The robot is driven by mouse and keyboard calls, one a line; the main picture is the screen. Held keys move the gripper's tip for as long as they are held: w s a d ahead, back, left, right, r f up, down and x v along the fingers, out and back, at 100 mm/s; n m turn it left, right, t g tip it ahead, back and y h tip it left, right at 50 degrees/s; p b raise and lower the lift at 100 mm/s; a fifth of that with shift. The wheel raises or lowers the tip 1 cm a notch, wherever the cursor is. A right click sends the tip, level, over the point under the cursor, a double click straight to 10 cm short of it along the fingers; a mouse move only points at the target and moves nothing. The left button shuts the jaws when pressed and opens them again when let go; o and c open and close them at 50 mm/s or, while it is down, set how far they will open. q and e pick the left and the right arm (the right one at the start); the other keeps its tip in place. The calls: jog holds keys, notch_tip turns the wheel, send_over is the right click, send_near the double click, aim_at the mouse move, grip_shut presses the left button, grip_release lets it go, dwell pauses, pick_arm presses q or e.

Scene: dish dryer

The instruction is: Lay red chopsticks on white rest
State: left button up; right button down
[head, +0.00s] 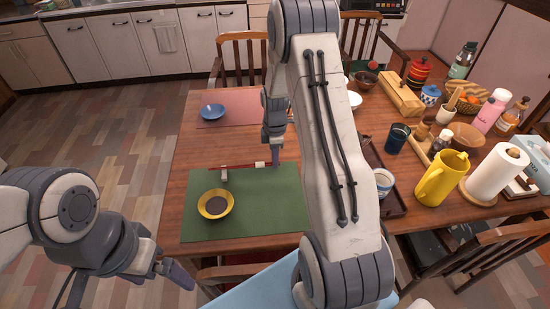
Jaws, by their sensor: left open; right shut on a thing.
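The thin red chopsticks (238,166) lie roughly level across the back of the green placemat (265,212). A small white rest (224,176) is under or just in front of their left part; I cannot tell if they touch it. Another small whitish piece (260,165) shows along the chopsticks near the gripper. My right gripper (276,161) is shut on the chopsticks at their right end; my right arm hides part of the area around it. My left gripper (178,272) is open and empty, off the table's front left edge.
A yellow bowl (215,204) stands on the green placemat. A blue bowl (212,111) sits on a pink placemat (245,105) behind. A dark tray (392,202) with a cup, a yellow pitcher (440,180) and paper towels (494,174) crowd the right side.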

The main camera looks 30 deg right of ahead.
jog(key=shift+f, duration=0.15)
jog(key=shift+f, duration=0.4)
jog(key=shift+f+b, duration=0.1)
jog(key=shift+b, duration=0.2)
jog(key=c, duration=0.8)
grip_release()
